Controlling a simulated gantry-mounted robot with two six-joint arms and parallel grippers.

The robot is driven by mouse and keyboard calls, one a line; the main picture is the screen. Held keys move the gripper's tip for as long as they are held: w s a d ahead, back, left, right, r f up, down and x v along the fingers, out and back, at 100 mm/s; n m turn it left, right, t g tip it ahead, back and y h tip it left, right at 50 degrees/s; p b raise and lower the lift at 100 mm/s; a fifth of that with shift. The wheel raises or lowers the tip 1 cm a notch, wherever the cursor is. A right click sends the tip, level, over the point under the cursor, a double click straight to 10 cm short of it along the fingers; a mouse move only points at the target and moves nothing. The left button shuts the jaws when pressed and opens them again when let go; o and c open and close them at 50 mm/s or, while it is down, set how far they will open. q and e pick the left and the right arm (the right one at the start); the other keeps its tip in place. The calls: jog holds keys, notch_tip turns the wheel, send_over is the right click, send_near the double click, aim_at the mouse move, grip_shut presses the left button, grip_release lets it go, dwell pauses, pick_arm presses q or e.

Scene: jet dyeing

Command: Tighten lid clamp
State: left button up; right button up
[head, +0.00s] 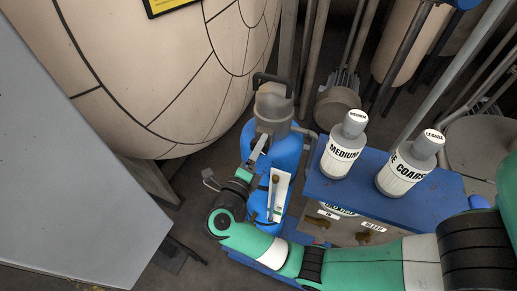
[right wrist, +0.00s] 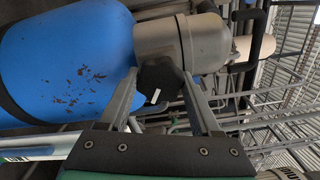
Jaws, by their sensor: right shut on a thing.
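A blue vessel (head: 287,153) stands at the centre of the head view, with a grey domed lid (head: 273,103) on top and a black bar handle (head: 272,80) on the lid. In the right wrist view the blue vessel (right wrist: 70,60) and the grey lid (right wrist: 180,42) lie sideways. A dark clamp knob (right wrist: 165,82) sits at the side of the lid, between the two fingers of my right gripper (right wrist: 163,88). My right gripper (head: 260,147) is shut on this knob. In the head view the gripper hides the knob. My left gripper is not in view.
A large cream tank (head: 150,70) stands behind left. A grey panel (head: 70,170) fills the left. Pipes (head: 310,50) rise behind the vessel.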

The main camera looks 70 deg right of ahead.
dwell(0.3)
jog(key=o, duration=1.4)
jog(key=shift+a, duration=0.15)
jog(key=a, duration=1.1)
jog(key=shift+s+a, duration=0.1)
jog(key=shift+a, duration=0.1)
